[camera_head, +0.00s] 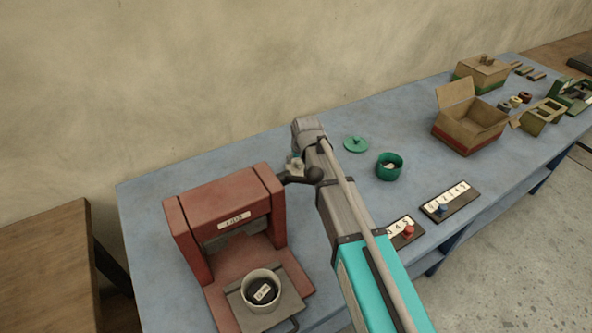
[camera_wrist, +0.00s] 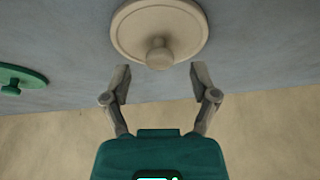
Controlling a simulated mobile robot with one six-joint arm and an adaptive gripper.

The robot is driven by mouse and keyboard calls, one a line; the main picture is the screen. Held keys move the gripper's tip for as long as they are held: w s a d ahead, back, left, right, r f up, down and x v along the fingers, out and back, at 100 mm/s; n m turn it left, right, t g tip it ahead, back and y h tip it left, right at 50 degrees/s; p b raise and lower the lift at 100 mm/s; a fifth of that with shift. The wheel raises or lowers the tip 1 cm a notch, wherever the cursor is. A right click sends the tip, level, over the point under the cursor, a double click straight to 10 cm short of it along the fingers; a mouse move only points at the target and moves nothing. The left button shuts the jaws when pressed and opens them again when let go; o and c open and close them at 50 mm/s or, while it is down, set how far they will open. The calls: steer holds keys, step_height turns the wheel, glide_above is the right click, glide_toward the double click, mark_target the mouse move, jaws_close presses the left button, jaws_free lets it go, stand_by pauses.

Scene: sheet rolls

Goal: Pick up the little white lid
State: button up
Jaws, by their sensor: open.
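The little white lid (camera_wrist: 160,25) shows in the wrist view as a cream disc with a round knob (camera_wrist: 159,53) in its middle. It lies on the blue-grey table top. My gripper (camera_wrist: 159,75) is open, its two fingers apart just below the knob in the picture, with nothing between them. The fingers do not appear to touch the lid. In the head view I cannot see the white lid; my arm covers part of the table. A white pot (camera_head: 247,283) with a dark labelled disc inside stands in the red press.
The red press (camera_head: 190,240) stands left of my arm. A green lid (camera_head: 355,146) and green pot (camera_head: 389,172) stand to its right, with two number plates (camera_head: 437,209) nearer the front edge. An open cardboard box (camera_head: 465,133) is farther right. Bare table lies between pot and box.

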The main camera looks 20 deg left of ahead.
steer(key=shift+b+x, duration=0.65)
steer(key=shift+x, duration=0.3)
steer(key=c, duration=1)
